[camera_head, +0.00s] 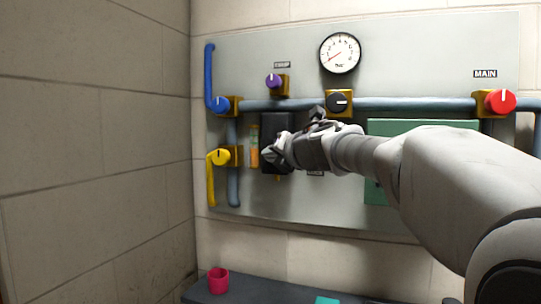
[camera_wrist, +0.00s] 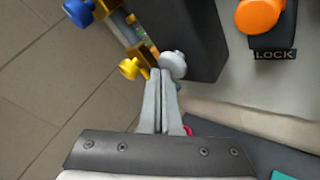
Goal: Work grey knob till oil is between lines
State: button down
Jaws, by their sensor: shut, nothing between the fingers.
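The grey knob (camera_wrist: 172,65) sticks out from a dark box (camera_wrist: 195,35) in the wrist view. In the head view it is hard to tell from my gripper in front of the dark box (camera_head: 276,124). My gripper (camera_wrist: 160,72) is shut and empty, its fingertips right beside the knob's left lower side; I cannot tell whether they touch. It also shows in the head view (camera_head: 271,155). The sight glass (camera_head: 254,134) stands left of the dark box, with orange oil (camera_head: 254,158) in its lower part. Its lines are too small to make out.
Close by are a yellow knob (camera_head: 219,157), a blue knob (camera_head: 221,104) and a purple knob (camera_head: 273,81). An orange knob (camera_wrist: 260,14) sits above a LOCK label. A gauge (camera_head: 340,53), black knob (camera_head: 340,102) and red knob (camera_head: 500,101) are farther right. A pink cup (camera_head: 218,280) stands below.

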jog(key=shift+w+d, duration=0.25)
jog(key=shift+w, duration=0.25)
dwell(0.5)
jog(key=shift+s+a, duration=0.25)
jog(key=shift+s, duration=0.35)
jog(key=shift+s+a, duration=0.2)
jog(key=shift+s, duration=0.4)
jog(key=shift+s, duration=0.1)
jog(key=s, duration=0.1)
jog(key=s+a+p, duration=0.1)
jog(key=s, duration=0.2)
jog(key=shift+s+a, duration=0.25)
jog(key=shift+a, duration=0.15)
jog(key=shift+d, duration=0.15)
dwell(0.3)
